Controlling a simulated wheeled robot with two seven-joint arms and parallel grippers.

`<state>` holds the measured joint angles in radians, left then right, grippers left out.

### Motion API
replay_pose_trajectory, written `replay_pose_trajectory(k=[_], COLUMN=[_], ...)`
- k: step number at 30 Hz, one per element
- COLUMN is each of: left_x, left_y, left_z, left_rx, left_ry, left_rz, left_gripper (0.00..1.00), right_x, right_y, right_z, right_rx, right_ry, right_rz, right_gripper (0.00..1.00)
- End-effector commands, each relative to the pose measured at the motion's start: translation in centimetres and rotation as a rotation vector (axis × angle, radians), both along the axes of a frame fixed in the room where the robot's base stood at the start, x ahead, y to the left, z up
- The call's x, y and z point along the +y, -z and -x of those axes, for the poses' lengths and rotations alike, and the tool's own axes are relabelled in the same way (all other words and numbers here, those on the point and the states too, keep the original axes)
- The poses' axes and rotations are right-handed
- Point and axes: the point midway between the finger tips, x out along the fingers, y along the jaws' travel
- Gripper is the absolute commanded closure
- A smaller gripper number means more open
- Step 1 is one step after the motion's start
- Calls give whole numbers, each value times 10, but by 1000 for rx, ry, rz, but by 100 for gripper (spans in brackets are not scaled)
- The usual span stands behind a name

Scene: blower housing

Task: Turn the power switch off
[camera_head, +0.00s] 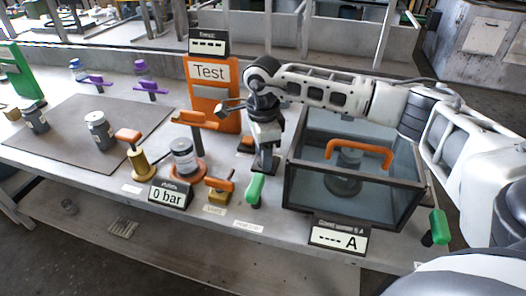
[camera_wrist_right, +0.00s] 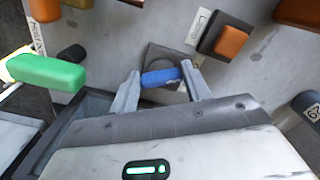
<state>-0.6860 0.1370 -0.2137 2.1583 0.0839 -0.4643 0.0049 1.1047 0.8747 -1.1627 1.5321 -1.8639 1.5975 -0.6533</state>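My right gripper (camera_head: 265,148) reaches down to the bench, left of the glass-sided box. In the wrist view its two fingers (camera_wrist_right: 160,73) are apart, with a blue handle (camera_wrist_right: 160,77) between the tips. The handle lies crosswise on a grey square base (camera_wrist_right: 165,55); I cannot tell whether the fingers touch it. No readable label marks it as the power switch. In the head view the gripper hides the handle. An orange button on a dark square (camera_wrist_right: 230,42) sits beside it, with a small label. My left gripper is not in view.
The dark-framed box (camera_head: 300,185) with an orange handle (camera_head: 360,150) stands close right of the gripper. A green handle (camera_head: 255,188) stands in front; it also shows in the wrist view (camera_wrist_right: 45,71). The orange Test panel (camera_head: 212,95) stands behind. Displays read "0 bar" (camera_head: 170,195) and "---- A" (camera_head: 340,238).

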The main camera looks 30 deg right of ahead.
Motion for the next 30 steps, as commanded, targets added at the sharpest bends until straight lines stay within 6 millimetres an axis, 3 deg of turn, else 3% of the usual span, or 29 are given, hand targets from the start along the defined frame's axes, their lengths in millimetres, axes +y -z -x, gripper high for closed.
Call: replay_pose_trajectory(k=[1,2,14,17,30], left_x=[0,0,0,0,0], left_y=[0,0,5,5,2], left_z=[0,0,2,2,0], left_rx=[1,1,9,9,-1], left_ry=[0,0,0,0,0], left_rz=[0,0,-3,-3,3], left_gripper=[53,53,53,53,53], right_x=[0,0,0,0,0], right_y=[-2,-2,-8,-23,-125], right_z=[-1,-1,-1,-1,-1], right_rx=[-4,-4,-3,-5,-7], right_ry=[-2,-2,0,0,0], right_rz=[-1,-1,1,1,-1], right_gripper=[39,31,31,31,31])
